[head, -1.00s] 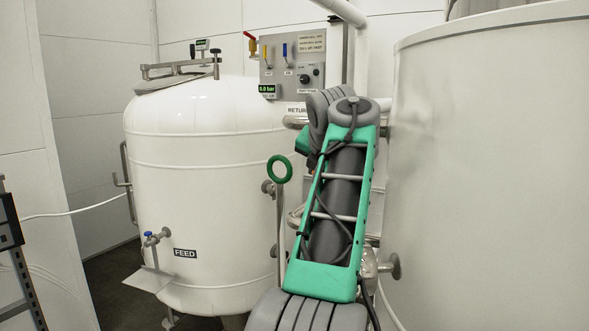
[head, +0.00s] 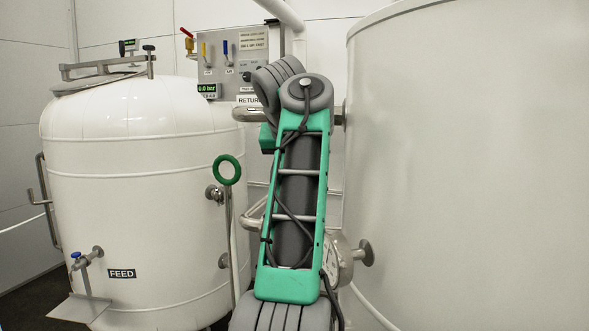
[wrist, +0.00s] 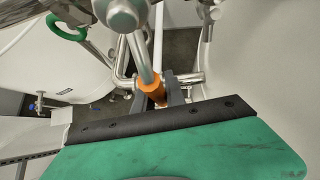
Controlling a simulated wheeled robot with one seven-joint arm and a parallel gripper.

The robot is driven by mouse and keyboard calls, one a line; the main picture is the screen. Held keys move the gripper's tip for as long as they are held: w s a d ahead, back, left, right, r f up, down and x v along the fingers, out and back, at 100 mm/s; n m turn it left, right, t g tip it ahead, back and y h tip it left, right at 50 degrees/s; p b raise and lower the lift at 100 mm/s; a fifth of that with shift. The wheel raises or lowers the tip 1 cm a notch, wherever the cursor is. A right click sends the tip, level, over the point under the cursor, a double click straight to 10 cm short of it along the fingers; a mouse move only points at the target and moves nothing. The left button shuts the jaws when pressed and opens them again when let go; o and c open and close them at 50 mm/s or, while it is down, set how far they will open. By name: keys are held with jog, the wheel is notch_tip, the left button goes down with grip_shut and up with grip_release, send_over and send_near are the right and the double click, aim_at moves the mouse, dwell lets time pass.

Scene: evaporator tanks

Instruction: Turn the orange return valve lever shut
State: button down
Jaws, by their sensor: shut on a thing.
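In the wrist view, the orange return valve lever (wrist: 151,88) shows as an orange grip on a grey metal stem, below a round valve body (wrist: 122,14). My gripper (wrist: 163,97) is shut on the orange grip, with dark fingers on both sides of it. The green housing of my gripper fills the lower part of that view. In the head view my own green and grey arm hides the lever and the gripper. The RETURN label (head: 249,100) shows just left of my arm.
The white feed tank (head: 130,190) stands at the left, with a green ring handle (head: 227,169) close beside my arm. A large pale tank (head: 465,180) stands close on the right. A control panel (head: 231,61) hangs behind. Steel pipes (head: 356,252) run between the tanks.

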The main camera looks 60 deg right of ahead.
jog(key=shift+f, duration=0.1)
jog(key=c, duration=1.4)
grip_release()
jog(key=p+v, duration=0.3)
jog(key=v, duration=0.4)
jog(key=shift+s+a+r, duration=0.15)
jog(key=shift+a+r, duration=0.05)
jog(key=shift+r, duration=0.1)
